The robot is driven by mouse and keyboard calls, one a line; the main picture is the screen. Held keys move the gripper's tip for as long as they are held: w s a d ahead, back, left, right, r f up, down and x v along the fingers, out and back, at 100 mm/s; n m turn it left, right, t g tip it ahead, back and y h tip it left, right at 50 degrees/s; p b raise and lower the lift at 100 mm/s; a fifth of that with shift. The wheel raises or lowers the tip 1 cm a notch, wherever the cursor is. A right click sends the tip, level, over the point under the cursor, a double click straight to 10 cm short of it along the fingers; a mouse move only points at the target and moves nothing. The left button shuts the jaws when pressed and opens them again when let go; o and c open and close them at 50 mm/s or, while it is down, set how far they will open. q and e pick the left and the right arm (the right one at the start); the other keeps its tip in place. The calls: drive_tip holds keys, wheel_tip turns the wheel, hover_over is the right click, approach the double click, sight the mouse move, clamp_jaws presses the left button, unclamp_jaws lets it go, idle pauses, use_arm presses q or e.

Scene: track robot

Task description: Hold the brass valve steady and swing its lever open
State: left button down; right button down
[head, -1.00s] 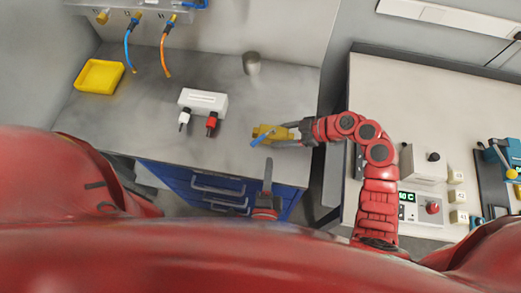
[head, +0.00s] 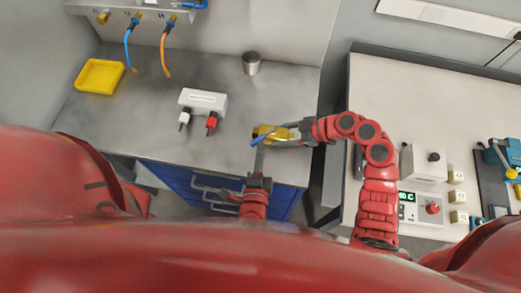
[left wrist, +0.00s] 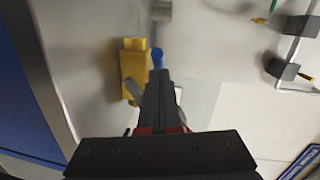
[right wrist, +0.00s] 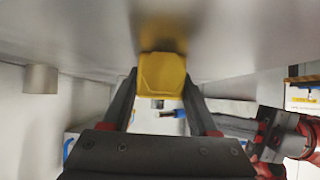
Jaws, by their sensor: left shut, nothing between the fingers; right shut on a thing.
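The brass valve (head: 274,130) is a yellow-gold block near the front edge of the grey bench, with a blue lever (head: 262,138) across it. My right gripper (head: 288,133) is shut on the valve body from the right; the right wrist view shows the brass block (right wrist: 160,75) between its fingers. My left gripper (head: 259,150) is shut and empty, its tips close to the lever from the front. In the left wrist view the lever's blue end (left wrist: 157,56) shows just beyond the shut fingertips (left wrist: 160,75), beside the valve (left wrist: 133,70). I cannot tell whether they touch.
A white block (head: 203,102) with a white and a red plug stands left of the valve. A metal cylinder (head: 251,63) and a yellow tray (head: 99,76) are farther back. A second bench (head: 400,95) with devices lies right, past a gap.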

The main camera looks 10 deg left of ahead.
use_arm(q)
drive_tip(key=shift+w+a, duration=0.1)
drive_tip(key=shift+a, duration=0.15)
drive_tip(key=shift+w+a, duration=0.3)
drive_tip(key=shift+a, duration=0.3)
drive_tip(key=shift+w+a, duration=0.25)
drive_tip(key=shift+a, duration=0.35)
drive_tip(key=shift+w+a, duration=0.65)
drive_tip(key=shift+s+d, duration=0.25)
drive_tip(key=shift+s, duration=0.55)
drive_tip(key=s+r, duration=0.1)
drive_tip(key=s, duration=0.9)
drive_tip(key=shift+s+d+r, duration=0.2)
drive_tip(key=shift+d+r, duration=0.05)
drive_tip(key=shift+r, duration=0.1)
